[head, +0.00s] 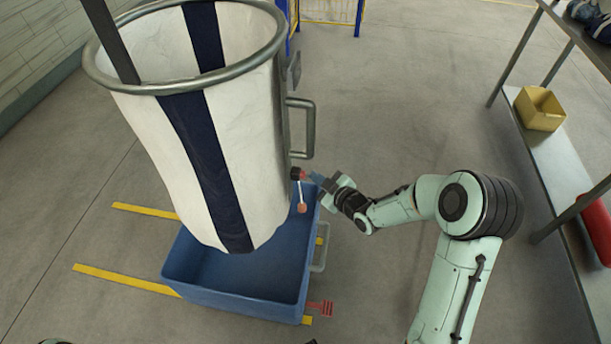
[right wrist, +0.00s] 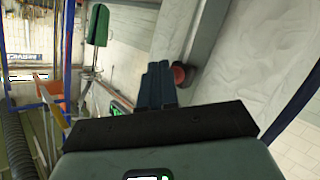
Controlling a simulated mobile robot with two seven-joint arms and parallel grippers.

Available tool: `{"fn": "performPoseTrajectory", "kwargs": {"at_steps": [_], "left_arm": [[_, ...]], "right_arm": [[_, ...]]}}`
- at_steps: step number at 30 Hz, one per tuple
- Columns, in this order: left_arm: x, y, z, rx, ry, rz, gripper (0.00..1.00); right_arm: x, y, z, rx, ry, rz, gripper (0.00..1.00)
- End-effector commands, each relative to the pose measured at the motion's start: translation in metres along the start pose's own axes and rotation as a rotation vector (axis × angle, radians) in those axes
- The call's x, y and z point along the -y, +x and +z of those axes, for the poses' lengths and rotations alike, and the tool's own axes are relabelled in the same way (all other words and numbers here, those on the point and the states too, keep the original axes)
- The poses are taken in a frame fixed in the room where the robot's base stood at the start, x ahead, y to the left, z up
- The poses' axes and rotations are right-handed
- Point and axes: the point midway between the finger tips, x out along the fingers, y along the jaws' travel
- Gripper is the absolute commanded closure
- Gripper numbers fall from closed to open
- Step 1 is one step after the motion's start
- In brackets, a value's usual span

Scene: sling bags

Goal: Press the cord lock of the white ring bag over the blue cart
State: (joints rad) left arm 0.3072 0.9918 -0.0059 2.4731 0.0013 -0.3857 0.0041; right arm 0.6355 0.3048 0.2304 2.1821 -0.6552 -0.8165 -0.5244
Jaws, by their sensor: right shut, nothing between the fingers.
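The white ring bag (head: 155,130), with navy stripes, hangs from a grey metal ring over the blue cart (head: 235,300). Its cord lock (head: 296,173) is a dark piece with a red part at the bag's lower right side. A pale cord hangs below it, ending in an orange-red tip (head: 302,208). My right gripper (head: 312,177) is shut and empty, its fingertips right beside the cord lock. In the right wrist view the red button (right wrist: 181,76) shows just right of the closed fingers (right wrist: 158,82); I cannot tell whether they touch. My left gripper is not in view.
A metal handle (head: 302,128) sticks out from the ring frame above my right gripper. A shelf with a yellow bin (head: 539,108) and a red object (head: 596,230) stands at the right. Yellow floor lines (head: 125,279) run by the cart. Floor between cart and shelf is clear.

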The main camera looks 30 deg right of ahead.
Motion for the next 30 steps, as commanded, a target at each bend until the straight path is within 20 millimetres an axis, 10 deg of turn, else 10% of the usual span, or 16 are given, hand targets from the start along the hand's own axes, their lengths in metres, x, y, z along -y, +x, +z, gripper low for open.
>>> {"fn": "performPoseTrajectory", "kwargs": {"at_steps": [30], "left_arm": [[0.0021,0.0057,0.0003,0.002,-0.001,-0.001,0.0]], "right_arm": [[0.0039,0.0058,-0.0047,-0.001,-0.001,0.0,1.0]]}}
